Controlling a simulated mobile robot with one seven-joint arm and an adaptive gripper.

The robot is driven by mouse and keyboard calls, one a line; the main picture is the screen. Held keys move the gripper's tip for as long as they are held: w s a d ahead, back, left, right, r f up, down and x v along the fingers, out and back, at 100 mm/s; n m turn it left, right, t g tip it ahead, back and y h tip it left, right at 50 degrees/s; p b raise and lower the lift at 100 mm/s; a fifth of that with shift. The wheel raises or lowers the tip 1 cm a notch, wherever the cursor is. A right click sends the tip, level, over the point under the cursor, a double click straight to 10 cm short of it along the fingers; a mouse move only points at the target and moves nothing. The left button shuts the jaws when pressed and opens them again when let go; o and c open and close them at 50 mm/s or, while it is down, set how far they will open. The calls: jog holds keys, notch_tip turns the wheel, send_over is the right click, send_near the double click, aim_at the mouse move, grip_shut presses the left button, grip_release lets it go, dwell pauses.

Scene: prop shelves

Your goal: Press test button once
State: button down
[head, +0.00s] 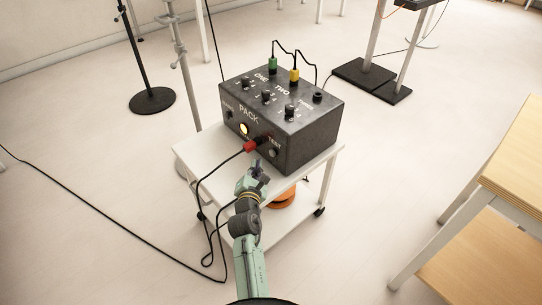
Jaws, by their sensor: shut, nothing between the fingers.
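A black box (311,128) lettered PACK, ONE, TWO and TEST stands on a small white wheeled cart. The test button (274,152) is a small dark round shape beside the TEST lettering, low on the front face. A yellow light (244,129) glows on the same face, left of it. My gripper (257,164) is shut and empty. It is in front of the box's front face, just left of and below the test button in the picture. I cannot tell whether its tip touches the box.
A red plug (250,146) with a black cable sits in the front face, close to my gripper. Green (273,63) and yellow (294,75) plugs stand on top. The cart top (200,150) has bare room at left. A wooden table (510,170) stands at right.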

jog(key=shift+s+a+b, duration=0.3)
jog(key=shift+s+a, duration=0.4)
jog(key=shift+a, duration=0.25)
